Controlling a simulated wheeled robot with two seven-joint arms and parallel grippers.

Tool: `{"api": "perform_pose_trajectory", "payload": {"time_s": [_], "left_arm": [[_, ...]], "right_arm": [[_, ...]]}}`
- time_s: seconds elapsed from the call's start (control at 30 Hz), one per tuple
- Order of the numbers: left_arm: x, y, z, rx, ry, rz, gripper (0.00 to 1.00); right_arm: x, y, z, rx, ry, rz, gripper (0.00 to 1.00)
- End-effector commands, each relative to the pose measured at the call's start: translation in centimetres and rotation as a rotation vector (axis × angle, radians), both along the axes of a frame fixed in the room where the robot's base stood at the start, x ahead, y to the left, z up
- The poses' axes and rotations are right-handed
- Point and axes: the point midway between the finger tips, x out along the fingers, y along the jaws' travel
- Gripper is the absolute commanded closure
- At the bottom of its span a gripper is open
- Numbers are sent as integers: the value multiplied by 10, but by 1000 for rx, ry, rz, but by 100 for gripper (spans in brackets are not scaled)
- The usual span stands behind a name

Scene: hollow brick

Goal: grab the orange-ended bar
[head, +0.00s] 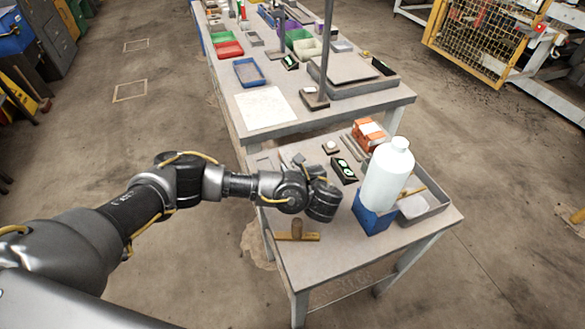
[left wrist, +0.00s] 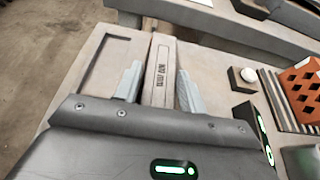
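In the left wrist view, a pale grey-beige bar (left wrist: 159,75) with a dark "mm" marking lies lengthwise between the two light grey fingers of my left gripper (left wrist: 159,68). The fingers are open, one on each side of the bar, with narrow gaps visible. No orange end shows on this bar; its near end is hidden behind the gripper body. In the head view, my left arm reaches over the near table (head: 345,262), and its wrist hides much of the fingers. My right gripper is not in view.
A white bottle (head: 388,175) stands on a blue block (head: 372,217) right of the wrist, beside a grey tray (head: 437,206). A black device (head: 343,171) with green lights and an orange hollow brick (head: 368,131) stand behind. A wooden-handled tool (head: 297,236) lies in front.

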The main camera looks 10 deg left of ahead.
Motion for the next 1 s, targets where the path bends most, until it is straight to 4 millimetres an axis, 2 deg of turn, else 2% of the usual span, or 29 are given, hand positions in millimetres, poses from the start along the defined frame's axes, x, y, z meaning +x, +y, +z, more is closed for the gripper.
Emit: {"api": "perform_pose_trajectory", "payload": {"time_s": [0.03, 0.3, 0.77, 0.87, 1.0], "left_arm": [[0, 0, 0, 0, 0, 0, 67], [0, 0, 0, 0, 0, 0, 100], [0, 0, 5, -2, -1, 1, 100], [0, -1, 13, -3, -2, 0, 100], [-2, 3, 36, -3, -2, 1, 100]], "right_arm": [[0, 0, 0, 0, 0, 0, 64], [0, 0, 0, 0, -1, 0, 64], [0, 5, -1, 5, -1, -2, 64], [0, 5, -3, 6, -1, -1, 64], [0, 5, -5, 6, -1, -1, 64]]}}
